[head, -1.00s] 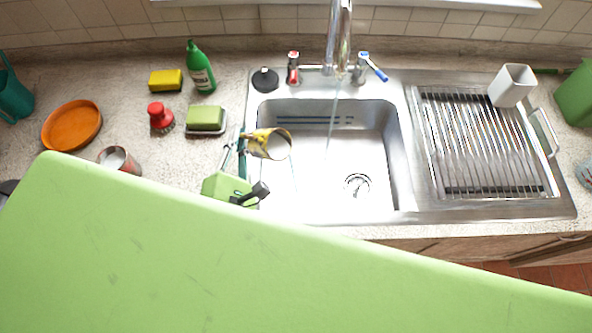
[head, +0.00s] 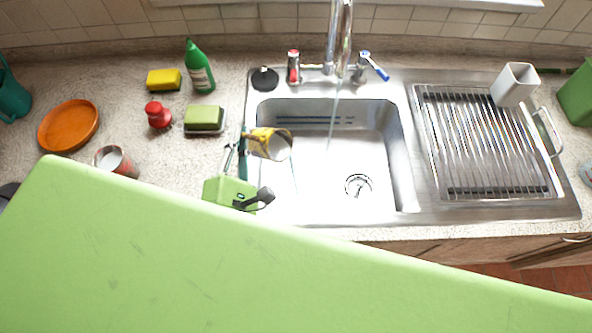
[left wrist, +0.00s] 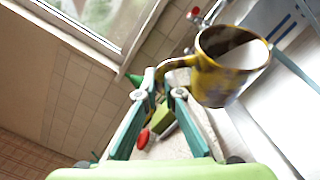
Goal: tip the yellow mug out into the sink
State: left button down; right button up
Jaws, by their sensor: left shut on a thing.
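The yellow mug (head: 262,143), with dark patches, is over the left side of the steel sink basin (head: 325,180). It is tipped on its side, its mouth toward the right. My left gripper (head: 243,145) is shut on its handle side, left of the cup. The left wrist view shows the mug (left wrist: 222,82) beyond the fingertips (left wrist: 165,80), with the handle between them. Its inside shows pale, with a dark patch. A thin bluish streak runs from near its mouth down into the basin in both views. My right gripper is not in view.
Water runs from the tap (head: 340,40). Left on the counter are a green bottle (head: 200,72), yellow sponge (head: 164,80), red brush (head: 158,114), green soap block (head: 204,117), orange plate (head: 68,126) and metal cup (head: 112,160). A white cup (head: 513,85) stands on the drainer (head: 485,190).

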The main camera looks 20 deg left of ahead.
aim_at(263, 146)
pick_arm(q)
jog(key=shift+s+d+f+m+t+b, duration=0.15)
jog(key=shift+d+m+t+b, duration=0.4)
jog(key=shift+b, duration=0.7)
jog(key=shift+s+d+f+m+t+b, duration=0.15)
jog(key=shift+d+m+t+b, duration=0.15)
jog(key=shift+m+b, duration=0.7)
jog(key=shift+d+r, duration=0.25)
jog(key=shift+d, duration=0.05)
jog(key=shift+s+d+r+m+t, duration=0.25)
jog(key=shift+d+m, duration=0.1)
jog(key=shift+d, duration=0.15)
jog(key=shift+s+d+r+m+t, duration=0.1)
jog(key=shift+d+r+m+t, duration=0.15)
jog(key=shift+d, duration=0.2)
jog(key=shift+s+d+r+m+t+h, duration=0.2)
jog(key=shift+d+m+t+h, duration=0.25)
jog(key=shift+m, duration=0.3)
jog(key=shift+s+d+r+m+t+h, duration=0.1)
jog(key=shift+d+r+m+h, duration=0.15)
jog(key=shift+d+m, duration=0.35)
